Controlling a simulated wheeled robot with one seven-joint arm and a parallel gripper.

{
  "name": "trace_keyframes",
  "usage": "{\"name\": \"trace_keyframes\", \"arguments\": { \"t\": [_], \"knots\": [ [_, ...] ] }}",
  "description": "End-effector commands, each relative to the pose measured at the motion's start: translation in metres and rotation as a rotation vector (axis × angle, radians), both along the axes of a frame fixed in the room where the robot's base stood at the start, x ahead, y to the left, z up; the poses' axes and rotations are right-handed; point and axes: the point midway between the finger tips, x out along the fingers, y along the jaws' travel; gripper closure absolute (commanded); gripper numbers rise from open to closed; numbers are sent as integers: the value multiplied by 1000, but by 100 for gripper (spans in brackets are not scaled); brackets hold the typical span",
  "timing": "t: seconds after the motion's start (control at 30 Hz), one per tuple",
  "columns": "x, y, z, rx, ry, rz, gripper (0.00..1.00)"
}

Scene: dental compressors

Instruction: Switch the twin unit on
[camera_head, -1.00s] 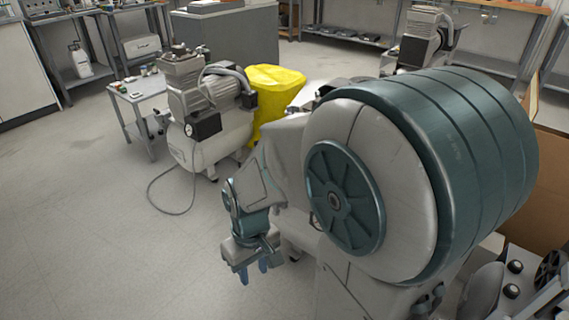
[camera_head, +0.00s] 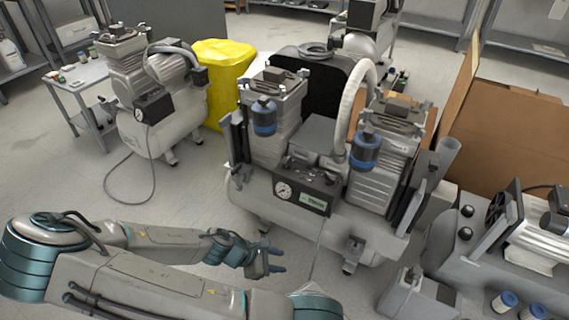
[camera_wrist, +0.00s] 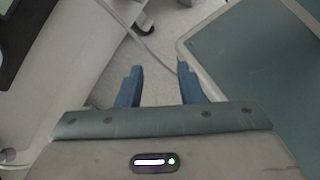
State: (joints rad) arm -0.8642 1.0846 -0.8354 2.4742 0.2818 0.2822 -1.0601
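The twin unit (camera_head: 262,200) is a grey compressor with two motor-pump heads, blue-banded filters and a white hose on one tank. Its dark control box (camera_head: 308,188) on the front carries a round gauge and a small lit panel; the switch itself is too small to make out. My gripper (camera_head: 278,262) is low in front of the tank, left of and below the control box, and apart from it. In the wrist view my gripper (camera_wrist: 160,88) shows two blue fingers spread apart with nothing between them, above the floor and a grey hose.
A single compressor (camera_head: 170,132) stands at the left beside a yellow bin (camera_head: 222,85) and a small table (camera_head: 78,85). Cardboard boxes (camera_head: 505,125) stand at the right. Another machine (camera_head: 530,240) is at the lower right.

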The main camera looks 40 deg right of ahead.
Motion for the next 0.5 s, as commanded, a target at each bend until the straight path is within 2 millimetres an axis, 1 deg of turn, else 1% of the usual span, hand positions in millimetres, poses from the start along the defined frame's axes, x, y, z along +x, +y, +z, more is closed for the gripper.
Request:
{"name": "trace_keyframes", "arguments": {
  "t": [0.03,0.1,0.17,0.27,0.3,0.4,0.5],
  "knots": [
    [4,-12,3,-60,20,60,66],
    [12,-28,10,-137,43,144,66],
    [21,-39,18,-206,62,218,66],
    [40,-55,36,-326,94,348,66],
    [49,-59,45,-376,109,399,66],
    [72,-64,69,-501,142,527,66],
    [95,-62,93,-616,171,637,66]
  ]
}}
